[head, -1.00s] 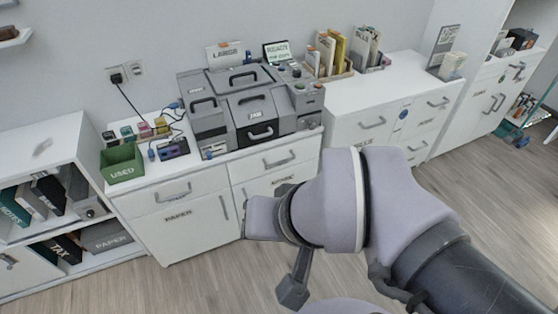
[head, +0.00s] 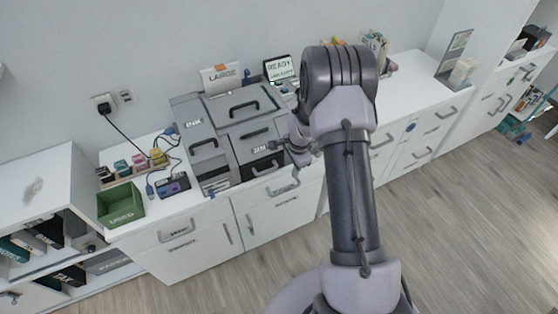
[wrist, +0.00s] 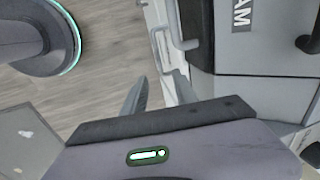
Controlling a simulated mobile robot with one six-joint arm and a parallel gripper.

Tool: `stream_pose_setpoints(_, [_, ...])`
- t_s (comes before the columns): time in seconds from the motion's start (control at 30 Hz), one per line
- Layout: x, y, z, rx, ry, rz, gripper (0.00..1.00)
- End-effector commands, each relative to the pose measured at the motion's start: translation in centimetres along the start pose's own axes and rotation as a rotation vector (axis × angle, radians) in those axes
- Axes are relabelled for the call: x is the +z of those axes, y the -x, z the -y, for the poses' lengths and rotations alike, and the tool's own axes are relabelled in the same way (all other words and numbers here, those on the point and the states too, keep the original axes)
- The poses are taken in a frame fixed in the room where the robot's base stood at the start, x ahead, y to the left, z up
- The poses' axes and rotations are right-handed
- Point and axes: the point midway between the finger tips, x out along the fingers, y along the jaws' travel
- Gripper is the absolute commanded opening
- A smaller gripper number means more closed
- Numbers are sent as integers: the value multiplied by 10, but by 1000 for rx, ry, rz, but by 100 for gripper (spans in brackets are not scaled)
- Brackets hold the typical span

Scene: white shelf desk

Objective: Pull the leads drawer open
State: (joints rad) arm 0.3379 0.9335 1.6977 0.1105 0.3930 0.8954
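The white cabinet under the printer has two top drawers with grey bar handles, the left drawer (head: 165,240) and the right drawer (head: 257,203). Both look shut. I cannot read which one is labelled leads. My gripper (wrist: 160,88) is open and empty, with a gap between its two fingers.
The grey printer (head: 230,135) stands on the cabinet, close to my gripper. A sign (head: 222,78) and a small screen (head: 281,70) are behind. The floor in front is clear.

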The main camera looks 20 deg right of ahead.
Motion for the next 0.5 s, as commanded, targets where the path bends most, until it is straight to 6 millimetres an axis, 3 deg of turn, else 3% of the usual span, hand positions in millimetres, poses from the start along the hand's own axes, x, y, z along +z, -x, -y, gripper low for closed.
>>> stream_pose_setpoints(0.5, [0, -129, -4, 5, -3, 1, 34])
